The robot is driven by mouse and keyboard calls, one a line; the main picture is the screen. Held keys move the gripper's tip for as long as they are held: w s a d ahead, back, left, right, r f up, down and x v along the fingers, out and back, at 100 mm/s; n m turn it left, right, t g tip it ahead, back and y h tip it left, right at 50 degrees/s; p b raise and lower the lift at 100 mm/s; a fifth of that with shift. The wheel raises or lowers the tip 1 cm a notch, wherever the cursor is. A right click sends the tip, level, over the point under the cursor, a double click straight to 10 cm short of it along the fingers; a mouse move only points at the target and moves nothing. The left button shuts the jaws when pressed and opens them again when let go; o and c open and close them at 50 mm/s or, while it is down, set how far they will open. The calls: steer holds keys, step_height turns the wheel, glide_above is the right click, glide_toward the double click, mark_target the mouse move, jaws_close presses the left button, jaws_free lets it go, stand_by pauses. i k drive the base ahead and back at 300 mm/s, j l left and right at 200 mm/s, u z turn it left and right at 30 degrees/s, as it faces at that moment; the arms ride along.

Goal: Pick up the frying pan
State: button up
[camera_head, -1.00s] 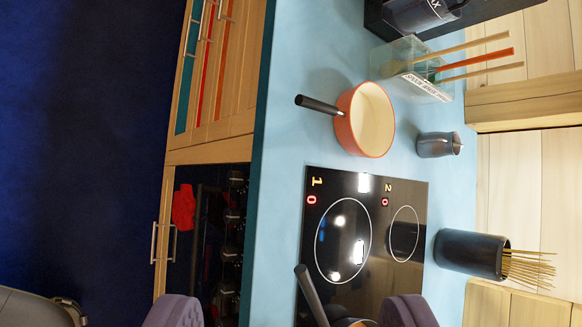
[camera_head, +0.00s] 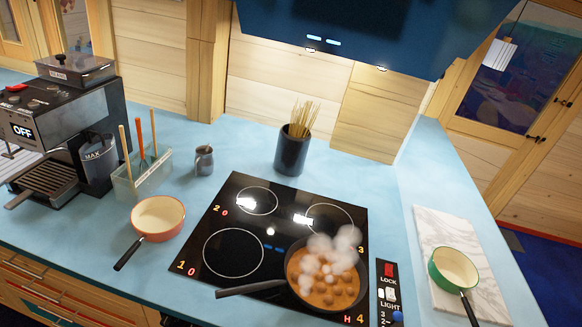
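The frying pan (camera_head: 291,288) is dark with a long black handle pointing left. It sits on the front right ring of the black glass hob (camera_head: 240,222), in the lower middle of the view. It holds several brown balls in orange sauce (camera_head: 325,290), and pale steam rises from it, partly hiding its far rim. The red "H" and "4" show at the hob's front right corner. My gripper is not in view, so its place relative to the pan does not show.
An orange saucepan (camera_head: 158,219) stands left of the hob. A green pan (camera_head: 454,269) sits on a marble board (camera_head: 440,222) at right. A dark holder of sticks (camera_head: 292,151), a small jug (camera_head: 204,160), a utensil box (camera_head: 142,176) and a coffee machine (camera_head: 60,125) stand behind. A hood (camera_head: 350,35) overhangs.

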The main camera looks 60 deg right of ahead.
mark_target(326, 275)
steer(key=z, duration=1.7)
